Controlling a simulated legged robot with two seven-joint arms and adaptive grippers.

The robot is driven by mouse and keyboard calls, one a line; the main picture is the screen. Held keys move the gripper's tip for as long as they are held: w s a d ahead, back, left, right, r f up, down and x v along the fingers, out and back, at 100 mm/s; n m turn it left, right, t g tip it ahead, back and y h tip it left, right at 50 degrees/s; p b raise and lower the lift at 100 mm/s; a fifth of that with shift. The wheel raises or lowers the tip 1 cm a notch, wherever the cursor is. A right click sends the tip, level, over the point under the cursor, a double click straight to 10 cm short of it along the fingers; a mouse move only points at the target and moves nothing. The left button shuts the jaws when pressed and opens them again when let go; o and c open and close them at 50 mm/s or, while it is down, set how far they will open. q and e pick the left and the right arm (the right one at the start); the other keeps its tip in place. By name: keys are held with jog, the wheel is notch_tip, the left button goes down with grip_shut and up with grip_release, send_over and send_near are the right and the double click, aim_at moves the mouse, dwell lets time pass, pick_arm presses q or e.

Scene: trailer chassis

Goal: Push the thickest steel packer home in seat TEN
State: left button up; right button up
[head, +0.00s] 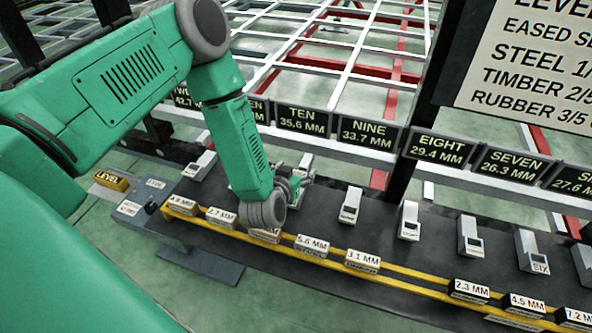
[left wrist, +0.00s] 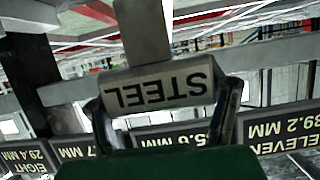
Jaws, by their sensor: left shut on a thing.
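In the left wrist view a grey block lettered STEEL (left wrist: 157,88), upside down in the picture, sits between the two dark fingers of my left gripper (left wrist: 160,115). The gripper is shut on this steel packer. In the head view my left gripper (head: 292,186) is low over the dark bench, in front of the plate TEN 35.6 MM (head: 302,119). A light grey seat post (head: 306,162) stands just behind it. A grey upright (left wrist: 143,30) shows directly beyond the packer in the wrist view. My wrist hides the packer's contact with seat TEN, so I cannot tell how deep it sits. My right gripper is out of view.
A yellow-edged rack along the bench front holds several marked packers, including 5.6 MM (head: 311,245), 3.1 MM (head: 362,261) and 7.2 MM (head: 577,318). Other seats, such as one below NINE (head: 350,205), stand to the right. A yellow LEVEL block (head: 110,181) lies left.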

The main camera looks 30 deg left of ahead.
pick_arm(q)
jog(key=shift+a+r, duration=0.1)
dwell(0.3)
jog(key=shift+f+b, duration=1.55)
jog(key=shift+f, duration=1.15)
jog(key=o, duration=1.6)
notch_tip(320, 180, up, 10)
jog(key=shift+f, duration=0.1)
